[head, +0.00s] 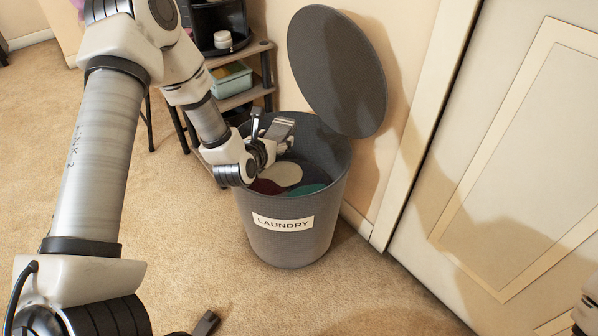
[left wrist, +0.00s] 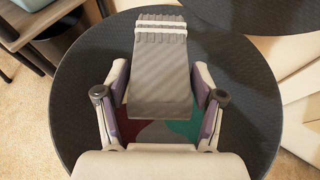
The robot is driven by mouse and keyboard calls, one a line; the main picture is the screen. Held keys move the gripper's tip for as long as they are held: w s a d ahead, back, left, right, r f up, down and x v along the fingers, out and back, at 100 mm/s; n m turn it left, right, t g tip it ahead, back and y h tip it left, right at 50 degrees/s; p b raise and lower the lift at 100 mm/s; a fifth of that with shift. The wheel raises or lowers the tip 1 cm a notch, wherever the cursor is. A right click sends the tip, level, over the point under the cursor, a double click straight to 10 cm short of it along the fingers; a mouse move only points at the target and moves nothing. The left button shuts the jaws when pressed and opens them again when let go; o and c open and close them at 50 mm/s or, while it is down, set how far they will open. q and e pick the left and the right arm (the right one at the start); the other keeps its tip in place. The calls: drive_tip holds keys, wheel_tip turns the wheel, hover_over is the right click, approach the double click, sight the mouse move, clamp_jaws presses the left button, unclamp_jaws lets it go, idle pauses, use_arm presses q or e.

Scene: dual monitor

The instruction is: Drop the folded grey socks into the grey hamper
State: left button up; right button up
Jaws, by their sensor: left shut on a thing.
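The folded grey socks (left wrist: 158,85), ribbed with a white band at the far end, are between the purple-padded fingers of my left gripper (left wrist: 160,90). In the head view the left gripper (head: 268,141) is at the hamper's mouth, shut on the socks (head: 280,129). The round grey hamper (head: 290,238) stands upright with a LAUNDRY label on its front. Its lid is open. The left wrist view looks down into the hamper (left wrist: 75,105), with the socks inside the rim's outline.
Dark red, pale and green cloth (head: 306,189) lies in the hamper. The open lid (head: 337,72) leans by the wall behind. A shelf unit (head: 240,97) stands at the back left, and a panelled door (head: 520,150) at the right.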

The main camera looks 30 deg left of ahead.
use_arm(q)
drive_tip(key=o, duration=1.2)
drive_tip(key=v, duration=0.7)
drive_tip(key=shift+s, duration=0.25)
drive_tip(key=shift+r, duration=0.1)
